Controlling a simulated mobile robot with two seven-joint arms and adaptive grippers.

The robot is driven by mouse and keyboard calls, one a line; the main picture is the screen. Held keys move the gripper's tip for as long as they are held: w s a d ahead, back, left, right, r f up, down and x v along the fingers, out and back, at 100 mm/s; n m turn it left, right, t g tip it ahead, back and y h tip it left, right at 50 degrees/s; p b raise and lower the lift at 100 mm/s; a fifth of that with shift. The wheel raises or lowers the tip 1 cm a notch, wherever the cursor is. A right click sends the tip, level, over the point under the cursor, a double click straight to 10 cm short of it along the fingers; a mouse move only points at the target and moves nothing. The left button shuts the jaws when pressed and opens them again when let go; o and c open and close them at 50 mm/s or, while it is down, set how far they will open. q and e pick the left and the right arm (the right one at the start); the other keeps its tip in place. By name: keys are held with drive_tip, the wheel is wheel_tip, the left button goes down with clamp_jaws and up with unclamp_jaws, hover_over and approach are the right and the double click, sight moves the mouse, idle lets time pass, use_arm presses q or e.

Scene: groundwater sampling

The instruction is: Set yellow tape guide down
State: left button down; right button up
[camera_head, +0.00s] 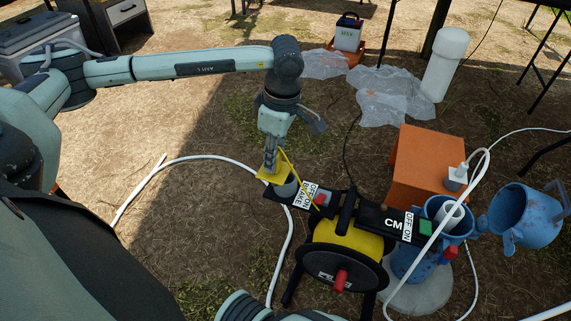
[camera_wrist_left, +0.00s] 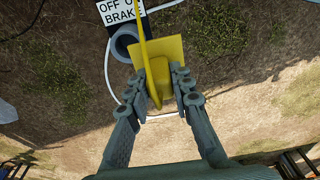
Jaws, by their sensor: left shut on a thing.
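The yellow tape guide (camera_head: 264,176) is in my left gripper (camera_head: 271,160), just above the left end of the black bar on the tape reel (camera_head: 346,236). In the left wrist view the guide (camera_wrist_left: 172,52) is a yellow plate with a raised block between the fingers of my left gripper (camera_wrist_left: 158,88). A thin yellow tape (camera_head: 296,176) slants across it toward the reel. A grey round socket (camera_head: 287,188) is close beside the guide; the same socket (camera_wrist_left: 122,45) shows as an open ring. I cannot tell whether guide and bar touch. My right gripper is not in view.
An orange box (camera_head: 421,160) stands right of the reel. Blue containers (camera_head: 525,215) and a white hose (camera_head: 480,185) are farther right. Another white hose (camera_head: 215,157) curves over the ground at left. Crumpled clear sheets (camera_head: 385,92) lie behind. Bare ground lies left of the reel.

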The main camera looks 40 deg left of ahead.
sight(285, 163)
use_arm(q)
drive_tip(key=w+a+f, duration=0.1)
drive_tip(key=w+f, duration=0.4)
drive_tip(key=f, duration=0.2)
drive_tip(key=shift+w+f, duration=0.25)
drive_tip(key=shift+w, duration=0.15)
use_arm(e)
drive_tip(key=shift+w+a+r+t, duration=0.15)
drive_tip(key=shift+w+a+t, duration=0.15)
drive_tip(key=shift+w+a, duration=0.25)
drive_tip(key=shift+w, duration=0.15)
use_arm(q)
drive_tip(key=c, duration=1.3)
unclamp_jaws()
drive_tip(key=shift+c, duration=0.2)
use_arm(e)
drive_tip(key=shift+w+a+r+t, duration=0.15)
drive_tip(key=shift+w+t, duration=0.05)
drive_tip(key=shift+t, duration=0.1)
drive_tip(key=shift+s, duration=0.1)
